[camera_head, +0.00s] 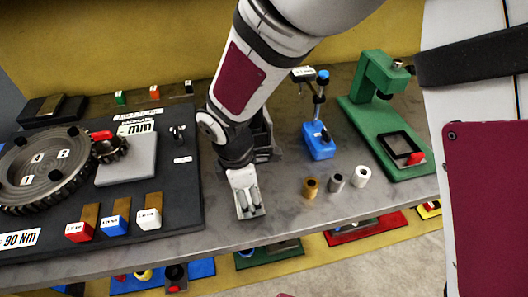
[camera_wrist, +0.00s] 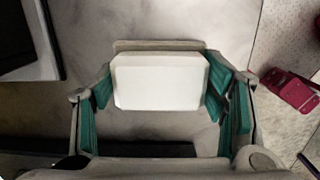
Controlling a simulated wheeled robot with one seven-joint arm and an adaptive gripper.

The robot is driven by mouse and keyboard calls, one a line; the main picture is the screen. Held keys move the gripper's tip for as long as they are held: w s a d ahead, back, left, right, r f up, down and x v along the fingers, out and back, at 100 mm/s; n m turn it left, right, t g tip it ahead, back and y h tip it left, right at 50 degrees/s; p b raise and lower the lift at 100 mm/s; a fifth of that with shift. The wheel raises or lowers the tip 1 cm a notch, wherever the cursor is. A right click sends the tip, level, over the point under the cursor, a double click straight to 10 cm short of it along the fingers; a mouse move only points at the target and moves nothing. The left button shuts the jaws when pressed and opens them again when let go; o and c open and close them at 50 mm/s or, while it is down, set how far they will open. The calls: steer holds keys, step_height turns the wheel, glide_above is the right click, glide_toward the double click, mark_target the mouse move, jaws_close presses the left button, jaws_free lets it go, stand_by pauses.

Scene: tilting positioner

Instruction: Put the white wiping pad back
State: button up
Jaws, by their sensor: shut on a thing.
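A plain white block, which looks like the white wiping pad (camera_wrist: 160,82), sits between the teal-lined fingers in the wrist view. My gripper (camera_wrist: 160,88) is shut on it from its left and right sides. A narrow grey-beige strip (camera_wrist: 158,45) shows along the pad's far edge. In the head view my gripper (camera_head: 250,205) points down over the grey table (camera_head: 285,218), near its front edge. The pad is hard to make out there. Whether it touches the table is unclear.
Left, a dark board (camera_head: 180,205) bears a large gear (camera_head: 42,170) and red, blue and white-tipped blocks (camera_head: 114,222). Right are small brass, grey and white cylinders (camera_head: 336,182), a blue-based stand (camera_head: 319,142) and a green press (camera_head: 372,90).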

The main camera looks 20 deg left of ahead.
steer(key=o, duration=1.1)
steer(key=shift+f, duration=0.15)
step_height(320, 180, up, 12)
steer(key=a, duration=0.1)
steer(key=w+d+r+m, duration=0.3)
steer(key=d+r+m, duration=0.3)
steer(key=d, duration=0.4)
steer(key=s+d+r+m+t, duration=0.1)
steer(key=s+d+r+m, duration=0.25)
steer(key=d+m, duration=0.45)
steer(key=s+d+r+m+t, duration=0.1)
steer(key=s+d+r+m, duration=0.2)
steer(key=d, duration=0.8)
steer(key=s+d+m+t+y, duration=0.1)
steer(key=s+d+m, duration=0.4)
steer(key=d+m, duration=0.1)
steer(key=shift+d+r+m, duration=0.25)
steer(key=shift+m, duration=0.35)
